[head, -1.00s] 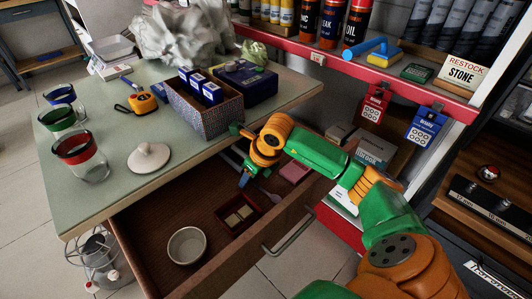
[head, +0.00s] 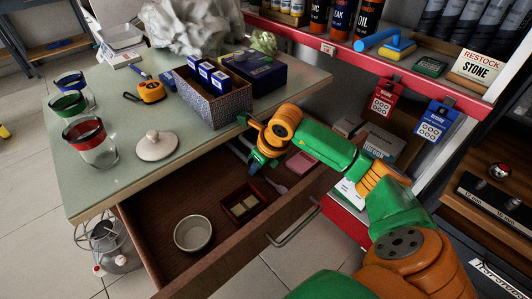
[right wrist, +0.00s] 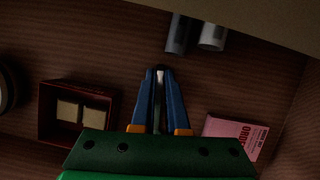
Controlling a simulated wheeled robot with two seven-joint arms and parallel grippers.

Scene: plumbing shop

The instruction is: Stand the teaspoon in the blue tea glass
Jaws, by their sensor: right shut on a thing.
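The blue-banded tea glass (head: 74,88) stands upright on the left of the bench, behind a green-banded glass (head: 66,106) and a red-banded glass (head: 97,150). The teaspoon (head: 279,187) is down in the open drawer, partly hidden by my right gripper (head: 255,171). In the right wrist view, a narrow metal piece of the teaspoon (right wrist: 158,88) shows between the blue fingers of my right gripper (right wrist: 159,76), which are shut on it. The rest of the spoon is hidden there. My left gripper is not in view.
The open drawer (head: 155,235) also holds a metal bowl (head: 193,233), a small red box (head: 238,207), a pink packet (head: 302,163) and grey cylinders (right wrist: 211,36). A white lid (head: 156,147) and a patterned bin (head: 228,105) stand on the bench (head: 105,187). Red shelving is at right.

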